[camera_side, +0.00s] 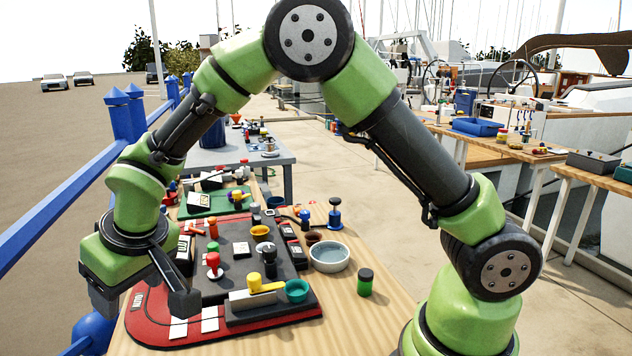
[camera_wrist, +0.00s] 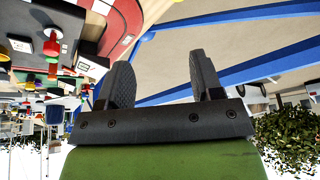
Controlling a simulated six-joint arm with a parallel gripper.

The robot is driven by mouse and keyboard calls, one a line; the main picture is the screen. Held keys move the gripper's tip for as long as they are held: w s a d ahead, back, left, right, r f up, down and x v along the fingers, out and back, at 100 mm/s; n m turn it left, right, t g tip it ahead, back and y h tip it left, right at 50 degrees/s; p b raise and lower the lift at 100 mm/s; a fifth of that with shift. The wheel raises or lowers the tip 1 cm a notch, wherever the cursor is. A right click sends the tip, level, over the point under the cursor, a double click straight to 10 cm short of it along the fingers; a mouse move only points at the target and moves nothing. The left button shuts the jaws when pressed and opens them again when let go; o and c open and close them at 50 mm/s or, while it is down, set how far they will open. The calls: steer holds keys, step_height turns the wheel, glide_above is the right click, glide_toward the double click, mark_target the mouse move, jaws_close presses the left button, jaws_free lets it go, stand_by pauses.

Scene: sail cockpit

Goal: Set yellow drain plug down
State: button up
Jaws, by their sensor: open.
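A yellow piece (camera_side: 262,284), which looks like the drain plug, rests on a pale block on a dark raised strip at the near edge of the red-bordered mat (camera_side: 150,325). A teal cup (camera_side: 297,290) is just right of it. My gripper (camera_side: 106,298) hangs at the left of the mat, well away from the yellow piece. In the wrist view my gripper (camera_wrist: 160,82) has its two dark fingers apart, with nothing between them. I cannot make out the yellow piece in the wrist view.
A red knobbed piece (camera_side: 213,264), a yellow bowl (camera_side: 260,233) and a black knobbed piece (camera_side: 269,262) stand on the mat. A grey bowl (camera_side: 329,257) and a green-black jar (camera_side: 365,282) stand to the right. A blue railing (camera_side: 60,205) runs along the left. The table's near right is clear.

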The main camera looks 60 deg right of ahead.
steer(key=s+d+r+m, duration=0.2)
steer(key=s+d+r, duration=0.25)
steer(key=r, duration=0.35)
steer(key=s+d+r+m, duration=0.1)
steer(key=s+d+r, duration=0.1)
steer(key=s, duration=0.4)
steer(key=s+d+r+m+t, duration=0.1)
steer(key=s+d+r, duration=0.1)
steer(key=s, duration=0.4)
steer(key=s+d+r+t+y, duration=0.1)
steer(key=s+d+r, duration=0.1)
steer(key=s, duration=0.4)
steer(key=shift+d+r+m, duration=0.25)
steer(key=shift+d+m, duration=0.15)
steer(key=shift+d, duration=0.5)
steer(key=shift+o, duration=0.5)
steer(key=shift+s+f, duration=0.15)
steer(key=shift+s, duration=0.45)
